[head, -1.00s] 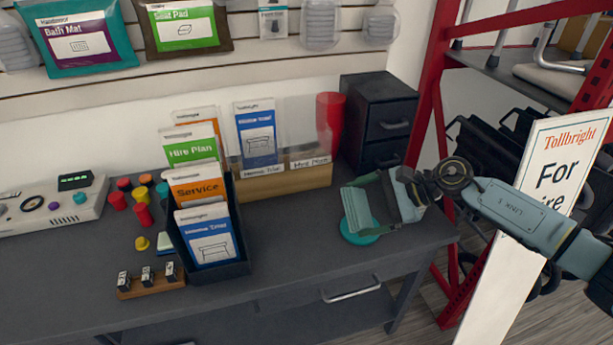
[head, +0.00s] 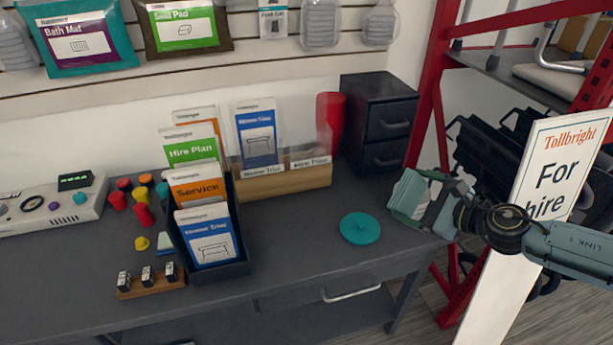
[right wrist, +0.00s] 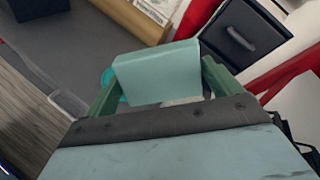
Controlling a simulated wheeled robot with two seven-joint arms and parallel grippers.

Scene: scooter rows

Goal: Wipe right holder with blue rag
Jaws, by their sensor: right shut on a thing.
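My right gripper (head: 412,197) is over the right end of the desk, near the desk edge. In the right wrist view its green fingers (right wrist: 163,88) stand on either side of a pale blue-green folded piece (right wrist: 158,72), which looks like the blue rag. A wooden-based holder (head: 262,186) with clear pockets stands at the back of the desk. Its left pocket holds blue leaflets. Its right pocket (head: 303,135), labelled "Hire Plan", looks empty. The gripper is right of this holder and apart from it. My left gripper is not in view.
A teal disc (head: 360,228) lies on the desk left of my gripper. A dark drawer unit (head: 380,120) and red cup (head: 332,115) stand behind. A dark leaflet rack (head: 228,268) stands left. A red shelf frame (head: 430,110) and "For hire" sign (head: 560,180) are at right.

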